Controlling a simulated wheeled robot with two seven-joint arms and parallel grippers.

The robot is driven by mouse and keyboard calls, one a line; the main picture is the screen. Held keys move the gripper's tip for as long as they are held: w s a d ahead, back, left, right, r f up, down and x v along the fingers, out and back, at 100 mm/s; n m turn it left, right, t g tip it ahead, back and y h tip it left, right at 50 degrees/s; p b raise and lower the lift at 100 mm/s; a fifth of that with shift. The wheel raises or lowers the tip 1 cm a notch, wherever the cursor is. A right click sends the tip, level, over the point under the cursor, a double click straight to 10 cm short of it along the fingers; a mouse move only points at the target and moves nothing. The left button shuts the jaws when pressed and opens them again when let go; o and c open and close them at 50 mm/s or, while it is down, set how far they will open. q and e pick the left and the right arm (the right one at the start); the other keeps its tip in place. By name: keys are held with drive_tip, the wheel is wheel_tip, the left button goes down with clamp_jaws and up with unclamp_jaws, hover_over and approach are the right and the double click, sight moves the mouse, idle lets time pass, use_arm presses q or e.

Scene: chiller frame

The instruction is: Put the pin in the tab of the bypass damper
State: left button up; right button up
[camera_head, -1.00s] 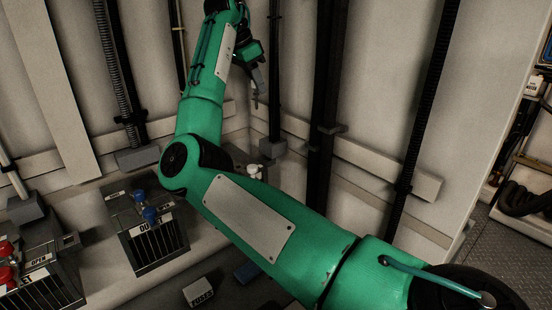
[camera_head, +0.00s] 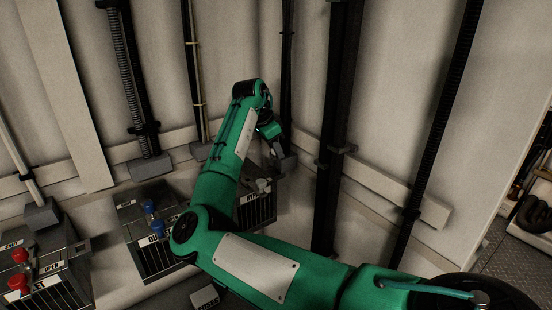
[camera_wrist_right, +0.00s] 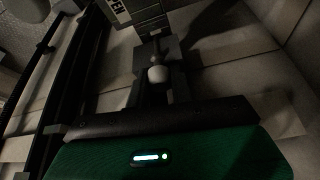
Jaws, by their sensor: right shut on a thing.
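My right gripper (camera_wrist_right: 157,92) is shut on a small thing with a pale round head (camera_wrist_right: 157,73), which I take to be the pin. Its shank is hidden, and so is any contact with a tab. In the head view, my right gripper (camera_head: 274,150) points down above a dark grey slatted box (camera_head: 262,208) with a white knob (camera_head: 262,185) on top. My left gripper is not in view.
A box with blue knobs (camera_head: 153,218) stands left of my elbow. A box with red knobs (camera_head: 48,278) stands at the lower left. Dark vertical pipes (camera_head: 335,130) run down the pale wall behind. A fuses block (camera_head: 205,298) lies at the front.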

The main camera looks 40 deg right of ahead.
sight(274, 159)
wheel_tip(274, 159, down, 4)
drive_tip(key=shift+r+p, duration=0.2)
drive_tip(key=shift+p, duration=0.3)
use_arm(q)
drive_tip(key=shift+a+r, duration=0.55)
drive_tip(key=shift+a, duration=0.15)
use_arm(e)
drive_tip(key=shift+f, duration=0.15)
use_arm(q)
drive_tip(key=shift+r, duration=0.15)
use_arm(e)
drive_tip(key=shift+s+f, duration=0.1)
drive_tip(key=shift+f, duration=0.45)
